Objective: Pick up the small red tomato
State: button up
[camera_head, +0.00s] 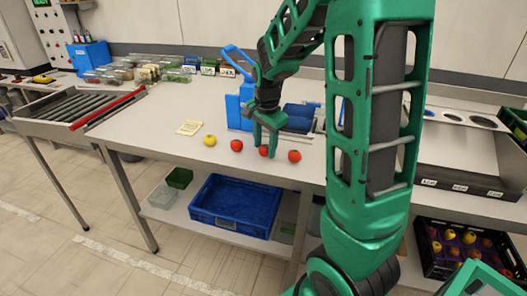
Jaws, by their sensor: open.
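Three round red fruits lie in a row near the front edge of the grey table (180,125). The middle red one (264,152) looks the smallest, probably the small red tomato. My gripper (265,143) points down over it with its fingers apart, one on each side. The fingers partly hide it, and I cannot tell whether they touch it. Another red fruit (237,146) lies to the left and a third red fruit (294,156) to the right, both clear of the fingers.
A yellow fruit (210,140) lies left of the row, near a paper note (189,128). A blue scale-like device (236,108) and a dark blue bin (300,118) stand close behind my gripper. Packed trays (135,74) line the back. The table's left middle is clear.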

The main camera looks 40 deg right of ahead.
jog(key=shift+f, duration=0.2)
jog(key=c, duration=0.8)
jog(key=shift+r, duration=0.1)
